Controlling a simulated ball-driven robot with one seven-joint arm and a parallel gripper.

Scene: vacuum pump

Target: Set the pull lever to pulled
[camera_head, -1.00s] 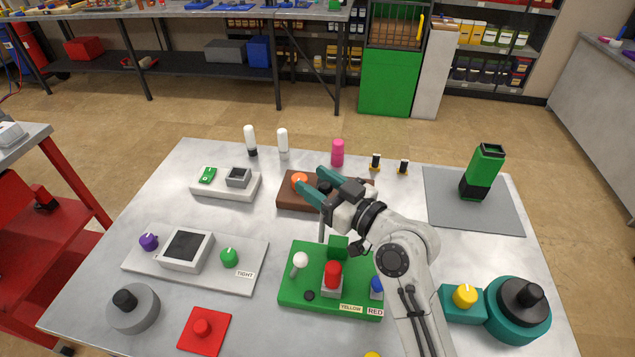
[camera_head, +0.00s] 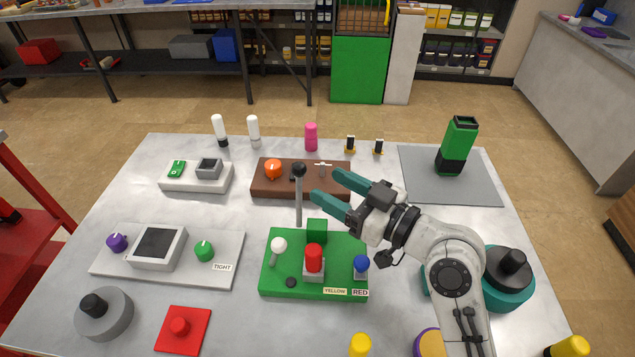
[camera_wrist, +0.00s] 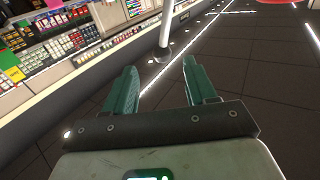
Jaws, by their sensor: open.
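A tall grey lever with a black ball knob (camera_head: 298,171) stands upright at the back left of the green board (camera_head: 268,285). A shorter lever with a white ball knob (camera_head: 279,245) leans on the same board. I cannot tell for certain which is the pull lever. My gripper (camera_head: 326,186) is open and empty, just right of the black knob and apart from it in the picture. Its two teal fingers also show in the wrist view (camera_wrist: 162,65), with nothing clearly held between them. A grey post with a dark end (camera_wrist: 163,50) shows beyond them, unclear.
The green board also holds a red button (camera_head: 314,257) and a blue knob (camera_head: 362,263). A brown board (camera_head: 265,190) with an orange knob lies behind. A green and black container (camera_head: 458,145) stands on a grey mat (camera_head: 420,170). My arm hides part of the table's right side.

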